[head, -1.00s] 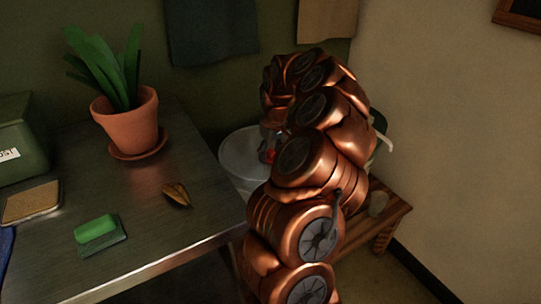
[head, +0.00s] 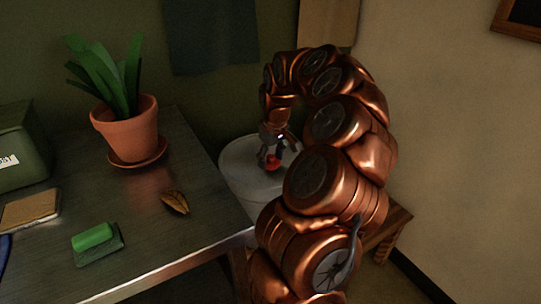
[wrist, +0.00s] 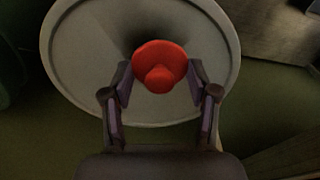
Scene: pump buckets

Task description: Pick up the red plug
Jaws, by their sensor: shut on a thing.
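The red plug (head: 272,163) is round with a knob on top. In the wrist view the plug (wrist: 160,62) sits between the two fingertips. My gripper (head: 273,149) points down over a pale bucket (head: 240,182) and is shut on the plug; it also shows in the wrist view (wrist: 160,80). The wrist view looks down on the bucket's round rim (wrist: 58,45), with the plug inside its outline. I cannot tell how far the plug is above the bucket's grey inside. My arm hides the bucket's right side in the head view.
A metal table (head: 145,215) stands close left of the bucket. It bears a potted plant (head: 130,130), a dried leaf (head: 175,203), a green sponge (head: 92,237) and a brown block (head: 30,209). A wooden stool (head: 395,222) stands behind my arm at the right.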

